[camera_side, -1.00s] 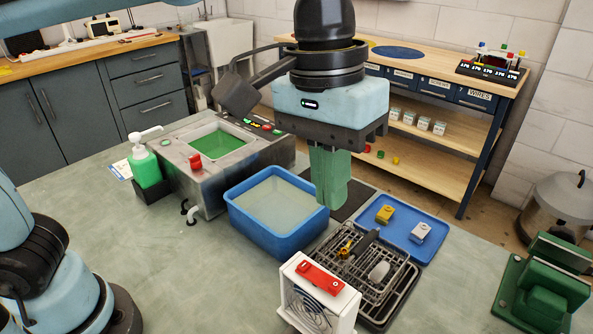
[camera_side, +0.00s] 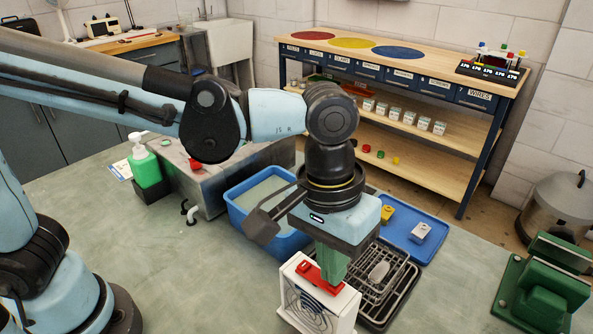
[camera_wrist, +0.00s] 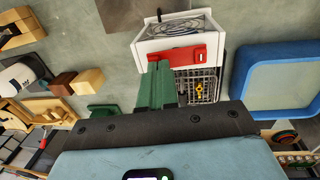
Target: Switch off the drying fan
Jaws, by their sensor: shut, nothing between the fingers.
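The drying fan (camera_side: 318,308) is a white box with a round grille, at the front centre of the bench. A red switch (camera_side: 312,278) with a small white mark lies on its top. My gripper (camera_side: 334,278) points down with its green fingers shut and empty, at the top of the fan beside the switch. In the wrist view the fingertips (camera_wrist: 160,68) are at the near edge of the red switch (camera_wrist: 186,57), with the white fan (camera_wrist: 178,36) beyond. I cannot tell whether they touch it. My gripper hides part of the switch's far end in the side view.
A dark dish rack (camera_side: 402,288) stands right behind the fan. A blue tub (camera_side: 296,243) of water is to the left, partly behind my gripper. A blue tray (camera_side: 434,240) with small parts lies behind the rack. A green fixture (camera_side: 545,290) stands at right. The bench front left is clear.

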